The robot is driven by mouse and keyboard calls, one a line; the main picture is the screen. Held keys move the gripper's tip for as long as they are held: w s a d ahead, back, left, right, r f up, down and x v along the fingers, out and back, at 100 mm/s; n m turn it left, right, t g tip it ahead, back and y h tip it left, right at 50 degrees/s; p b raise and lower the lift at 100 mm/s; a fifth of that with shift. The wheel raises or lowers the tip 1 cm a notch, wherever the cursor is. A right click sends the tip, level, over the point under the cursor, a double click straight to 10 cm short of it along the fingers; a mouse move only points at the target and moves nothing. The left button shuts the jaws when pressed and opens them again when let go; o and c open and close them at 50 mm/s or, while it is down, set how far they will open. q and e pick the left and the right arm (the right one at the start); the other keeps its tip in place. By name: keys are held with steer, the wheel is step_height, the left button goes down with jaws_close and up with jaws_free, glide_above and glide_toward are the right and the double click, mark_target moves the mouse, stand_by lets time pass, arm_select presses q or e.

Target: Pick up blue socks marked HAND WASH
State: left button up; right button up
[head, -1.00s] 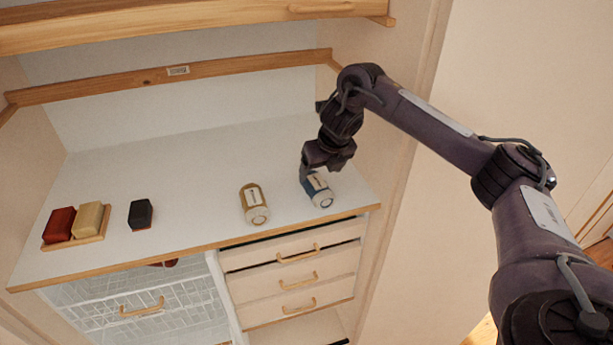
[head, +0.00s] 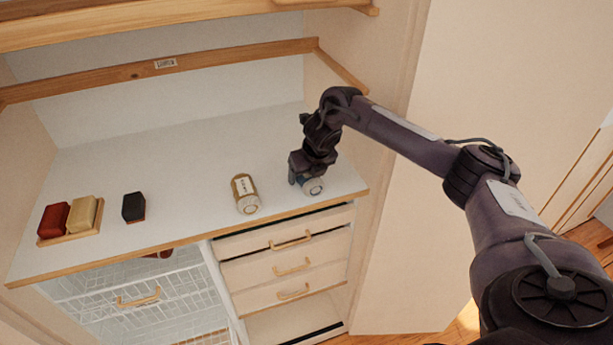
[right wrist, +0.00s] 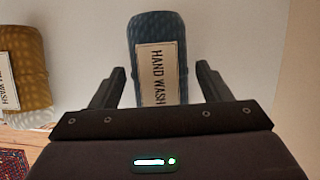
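The rolled blue socks (right wrist: 158,60) lie on the white shelf (head: 180,170) near its front right edge, with a pale label reading HAND WASH. In the head view, only the whitish end and a bit of the blue socks (head: 312,186) show below my right gripper (head: 302,178). In the right wrist view, the right gripper (right wrist: 160,85) is open, with a finger on each side of the socks and gaps between fingers and cloth. My left gripper is not in view.
A rolled mustard pair (head: 245,193) with a similar label lies left of the blue one. A dark block (head: 133,207) and a wooden tray (head: 70,238) with red and cream items stand farther left. A raised wooden rail (head: 160,74) runs above the shelf's back.

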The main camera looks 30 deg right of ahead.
steer(key=c, duration=0.9)
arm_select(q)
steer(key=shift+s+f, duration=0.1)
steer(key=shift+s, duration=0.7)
arm_select(e)
steer(key=shift+o, duration=0.2)
steer(key=shift+r, duration=0.1)
